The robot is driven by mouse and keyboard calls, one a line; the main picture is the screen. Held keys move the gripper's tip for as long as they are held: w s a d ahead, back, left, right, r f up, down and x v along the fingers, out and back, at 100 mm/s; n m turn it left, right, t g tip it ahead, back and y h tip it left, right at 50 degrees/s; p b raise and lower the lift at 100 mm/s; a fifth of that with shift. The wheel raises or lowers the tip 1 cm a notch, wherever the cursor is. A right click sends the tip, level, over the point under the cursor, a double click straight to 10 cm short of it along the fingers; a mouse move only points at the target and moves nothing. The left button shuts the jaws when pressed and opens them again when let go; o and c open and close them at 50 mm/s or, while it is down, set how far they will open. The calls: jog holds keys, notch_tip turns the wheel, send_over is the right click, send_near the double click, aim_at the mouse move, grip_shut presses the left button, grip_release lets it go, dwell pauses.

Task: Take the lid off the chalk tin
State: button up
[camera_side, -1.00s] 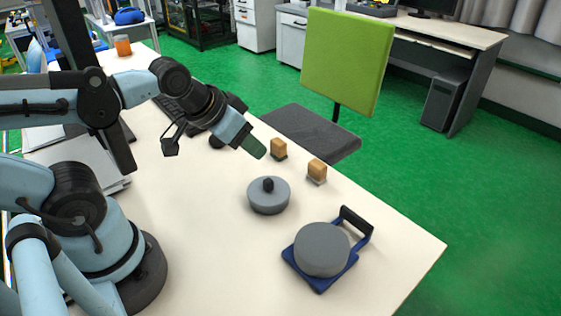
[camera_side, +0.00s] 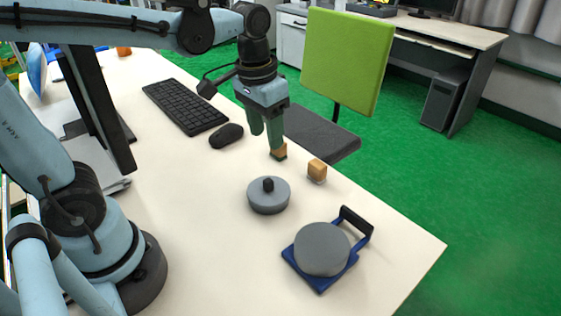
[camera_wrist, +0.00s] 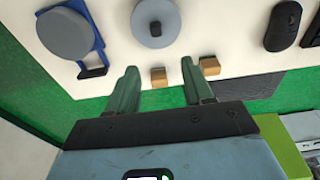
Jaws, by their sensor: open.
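The chalk tin appears to be the round grey tin (camera_side: 268,200), upright on the table. Its lid is topped by a small black knob (camera_side: 268,184), and the lid looks seated on the tin. In the wrist view the tin (camera_wrist: 150,12) is at the top middle, seen from above. My gripper (camera_side: 267,141) points down, open and empty, above the table's far side, behind the tin and apart from it. In the wrist view the two green fingers of my gripper (camera_wrist: 160,72) are spread, with the tin beyond their tips.
One wooden block (camera_side: 281,149) is partly hidden behind a finger; another (camera_side: 317,168) stands to its right. A grey disc (camera_side: 322,249) sits on a blue handled tray (camera_side: 319,287) in front right. A mouse (camera_side: 226,136) and keyboard (camera_side: 185,106) lie behind left. The table's right edge is near.

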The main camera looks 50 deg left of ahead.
aim_at(271, 178)
jog(key=shift+g, duration=0.6)
jog(key=shift+w+d+f, duration=0.1)
jog(key=shift+w+f, duration=0.05)
jog(key=shift+f, duration=2.9)
jog(key=shift+w+d+f, duration=0.1)
jog(key=shift+f, duration=2.9)
grip_shut()
